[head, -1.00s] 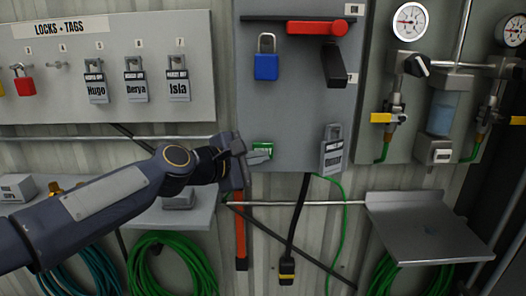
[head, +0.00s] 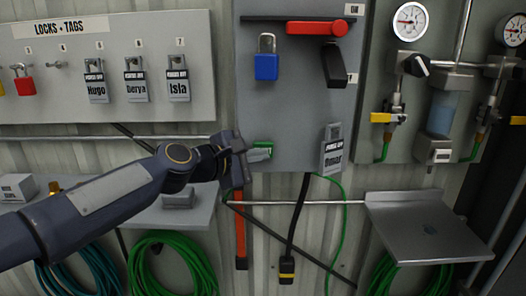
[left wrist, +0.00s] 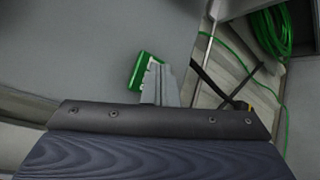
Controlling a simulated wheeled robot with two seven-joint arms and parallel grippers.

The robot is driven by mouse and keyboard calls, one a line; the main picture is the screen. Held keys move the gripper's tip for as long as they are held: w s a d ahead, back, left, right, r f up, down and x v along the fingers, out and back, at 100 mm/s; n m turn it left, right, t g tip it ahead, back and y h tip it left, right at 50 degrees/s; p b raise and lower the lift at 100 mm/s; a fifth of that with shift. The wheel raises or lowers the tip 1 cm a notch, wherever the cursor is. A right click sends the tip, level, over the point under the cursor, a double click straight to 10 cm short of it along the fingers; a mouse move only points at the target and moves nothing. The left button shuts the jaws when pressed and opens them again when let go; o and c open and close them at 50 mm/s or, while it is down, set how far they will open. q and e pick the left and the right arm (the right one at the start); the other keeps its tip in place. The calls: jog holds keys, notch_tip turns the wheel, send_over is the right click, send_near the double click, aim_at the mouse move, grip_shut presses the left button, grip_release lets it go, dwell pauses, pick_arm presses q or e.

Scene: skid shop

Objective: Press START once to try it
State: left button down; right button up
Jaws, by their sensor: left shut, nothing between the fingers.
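The green START button (head: 264,144) sits low on the left of the grey panel (head: 296,112). It also shows in the left wrist view (left wrist: 136,70), partly covered by the fingers. My left gripper (head: 262,154) is shut and empty, its fingertips right at the button. In the left wrist view the closed fingers (left wrist: 158,80) overlap the button's right side. I cannot tell whether they touch it or whether it is pushed in. The button's lettering is hidden. My right gripper is not in view.
A padlock with a tag reading Omar (head: 333,152) hangs right of the button. Above are a blue padlock (head: 266,66) and a red handle (head: 317,28). A lock board (head: 60,100) is at left, gauges (head: 408,21) and a metal shelf (head: 425,225) at right.

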pick_arm(q)
jog(key=shift+w, duration=0.25)
jog(key=shift+s, duration=0.15)
dwell(0.3)
jog(key=shift+s, duration=0.8)
jog(key=s, duration=0.5)
jog(key=shift+b, duration=0.3)
